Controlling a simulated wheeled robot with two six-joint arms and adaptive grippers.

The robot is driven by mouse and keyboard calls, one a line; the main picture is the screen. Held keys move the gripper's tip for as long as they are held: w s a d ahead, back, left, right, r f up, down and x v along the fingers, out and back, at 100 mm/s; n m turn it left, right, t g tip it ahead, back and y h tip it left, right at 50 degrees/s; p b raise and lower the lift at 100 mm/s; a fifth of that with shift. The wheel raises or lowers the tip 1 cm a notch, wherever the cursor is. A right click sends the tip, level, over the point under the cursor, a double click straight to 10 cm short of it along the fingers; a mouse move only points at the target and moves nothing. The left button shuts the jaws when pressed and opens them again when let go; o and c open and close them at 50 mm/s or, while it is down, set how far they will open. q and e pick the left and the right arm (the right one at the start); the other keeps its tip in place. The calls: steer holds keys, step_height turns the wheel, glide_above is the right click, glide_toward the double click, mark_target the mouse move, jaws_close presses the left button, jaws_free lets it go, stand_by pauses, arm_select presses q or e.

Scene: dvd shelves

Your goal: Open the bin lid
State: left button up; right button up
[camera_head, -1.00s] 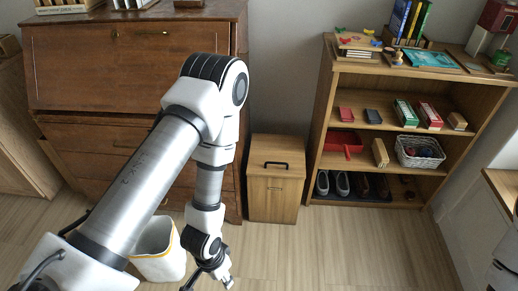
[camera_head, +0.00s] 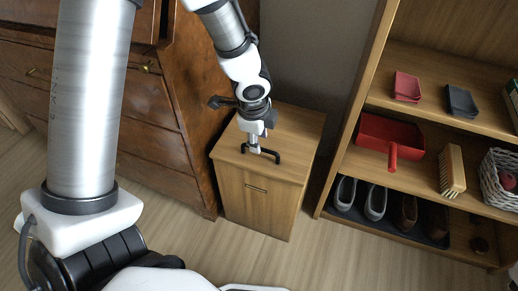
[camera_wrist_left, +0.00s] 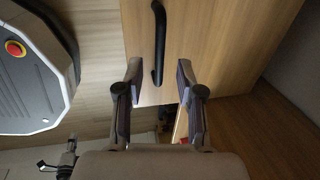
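The bin is a light wooden box (camera_head: 255,203) on the floor, with a flat lid (camera_head: 298,120) that lies shut. A black bar handle (camera_head: 270,154) is fixed on the lid and also shows in the left wrist view (camera_wrist_left: 158,40). My left gripper (camera_head: 254,148) is at the handle from above. In the left wrist view its two fingers (camera_wrist_left: 158,70) are spread on either side of the handle's near end, with gaps on both sides. What looks like my right gripper (camera_wrist_left: 62,165) shows small and dark in that view's lower left corner.
A dark wooden dresser (camera_head: 165,110) stands close on the bin's left. An open shelf (camera_head: 345,150) with a red dustpan (camera_head: 388,135), a brush (camera_head: 452,170) and shoes (camera_head: 375,202) stands on its right. The floor (camera_head: 300,265) before the bin is clear.

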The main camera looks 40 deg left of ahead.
arm_select(q)
steer(key=f, duration=0.1)
steer(key=f+b, duration=0.1)
steer(key=f, duration=0.1)
steer(key=shift+w+f, duration=0.1)
steer(key=shift+w, duration=0.25)
arm_select(e)
step_height(320, 180, down, 2)
steer(key=shift+f, duration=0.1)
arm_select(q)
steer(key=shift+c, duration=0.3)
jaws_close()
